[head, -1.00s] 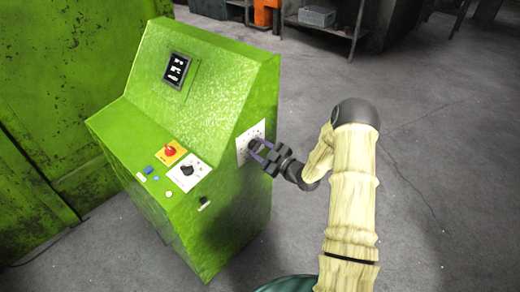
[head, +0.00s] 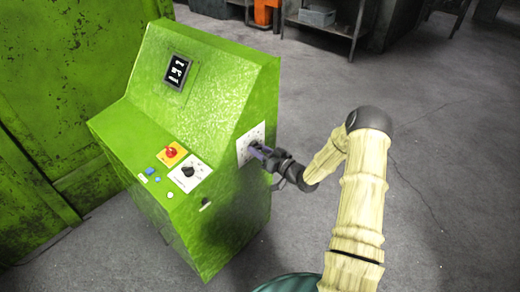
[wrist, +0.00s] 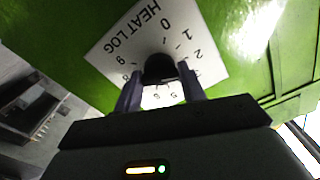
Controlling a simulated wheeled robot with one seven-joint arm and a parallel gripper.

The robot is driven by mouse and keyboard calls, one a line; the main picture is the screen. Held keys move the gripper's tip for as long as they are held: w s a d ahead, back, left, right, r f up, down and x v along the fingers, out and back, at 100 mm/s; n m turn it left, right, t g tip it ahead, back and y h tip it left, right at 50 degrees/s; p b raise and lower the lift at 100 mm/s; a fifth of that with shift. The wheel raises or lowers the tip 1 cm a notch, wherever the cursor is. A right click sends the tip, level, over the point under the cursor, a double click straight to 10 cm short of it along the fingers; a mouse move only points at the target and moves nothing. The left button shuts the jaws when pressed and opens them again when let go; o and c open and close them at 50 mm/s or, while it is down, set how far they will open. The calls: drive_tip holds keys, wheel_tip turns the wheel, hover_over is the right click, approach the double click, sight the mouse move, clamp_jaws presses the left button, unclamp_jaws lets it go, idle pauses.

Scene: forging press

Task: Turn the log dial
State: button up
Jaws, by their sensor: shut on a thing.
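The log dial (wrist: 160,68) is a black knob on a white plate (wrist: 110,48) printed "HEAT LOG" with numbers around it. The plate (head: 245,145) sits on the right side of the green console (head: 215,120) in the head view. My gripper (wrist: 160,92) is shut on the dial, one finger on each side of it. In the head view my gripper (head: 257,150) hides most of the dial. In the wrist view the lower part of the plate is partly hidden by the fingers, and I cannot tell exactly where the dial points.
The console's sloped top has a small lit display (head: 177,72). Its ledge has a red button (head: 171,152), a black selector knob (head: 188,172) and small blue and white buttons. A green wall (head: 40,120) stands at left.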

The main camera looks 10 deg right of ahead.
drive_tip(key=m, duration=0.4)
drive_tip(key=shift+p, duration=0.35)
drive_tip(key=o, duration=1)
drive_tip(key=v, duration=1.7)
drive_tip(key=shift+s+d+b, duration=0.1)
drive_tip(key=shift+b, duration=0.2)
